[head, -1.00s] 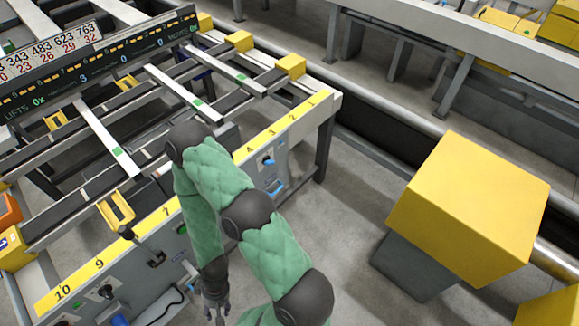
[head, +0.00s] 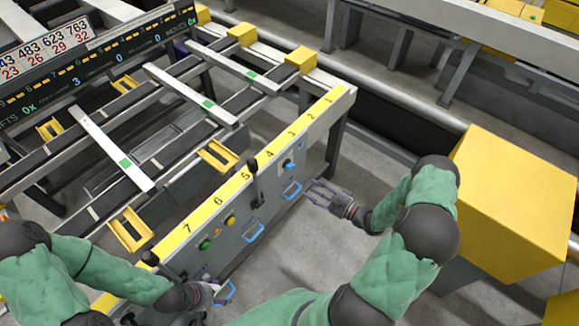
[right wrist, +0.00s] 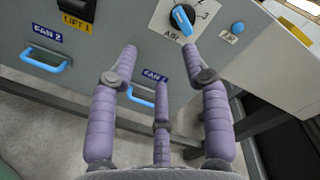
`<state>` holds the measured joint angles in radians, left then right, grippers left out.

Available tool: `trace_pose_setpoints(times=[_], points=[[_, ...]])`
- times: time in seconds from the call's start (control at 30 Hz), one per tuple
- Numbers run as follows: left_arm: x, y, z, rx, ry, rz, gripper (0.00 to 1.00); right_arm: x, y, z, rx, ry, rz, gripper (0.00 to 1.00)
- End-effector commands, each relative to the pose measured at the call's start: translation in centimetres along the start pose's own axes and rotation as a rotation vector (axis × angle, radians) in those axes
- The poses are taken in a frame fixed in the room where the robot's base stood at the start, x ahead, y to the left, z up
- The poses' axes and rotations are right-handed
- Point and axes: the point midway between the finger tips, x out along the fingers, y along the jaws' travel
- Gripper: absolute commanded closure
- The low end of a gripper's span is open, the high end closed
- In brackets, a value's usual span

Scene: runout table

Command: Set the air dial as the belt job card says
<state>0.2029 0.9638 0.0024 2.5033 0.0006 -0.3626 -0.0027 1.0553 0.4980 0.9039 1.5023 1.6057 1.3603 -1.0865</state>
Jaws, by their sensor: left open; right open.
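The air dial (right wrist: 182,20) is a blue knob on a white plate marked AIR, with scale lines around it, at the top of the right wrist view. Its knob slants from upper left to lower right; I cannot read the setting. It is small in the head view (head: 289,165), near the panel's far end. My right gripper (head: 319,192) is open and empty in front of the panel, apart from the dial. In the right wrist view its fingers (right wrist: 160,60) point below the dial. My left gripper (head: 212,290) is open, low near the panel's near end. I cannot make out a job card.
Blue handles marked FAN 1 (right wrist: 142,97) and FAN 2 (right wrist: 46,63) sit below the dial. A small blue button (right wrist: 238,28) is right of it. A black lever (head: 254,180) stands up from the panel. A big yellow box (head: 515,195) is at right.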

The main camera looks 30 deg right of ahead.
Motion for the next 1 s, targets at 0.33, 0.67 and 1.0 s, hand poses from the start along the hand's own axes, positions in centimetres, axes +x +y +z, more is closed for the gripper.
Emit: trace_pose_setpoints(times=[0.33, 0.67, 1.0], points=[[0.7, -0.3, 0.0, 0.0, 0.0, 0.0, 0.27, 1.4, -1.8, -1.5, -0.038, 0.042, -0.079, 0.52], [2.2, -0.8, -0.1, 0.0, 0.0, 0.0, 0.27, 7.1, -2.2, -1.7, -0.035, 0.041, -0.077, 0.52], [2.8, -1.0, -0.1, 0.0, 0.0, 0.0, 0.27, 9.7, -2.5, -1.9, -0.035, 0.044, -0.077, 0.52]])
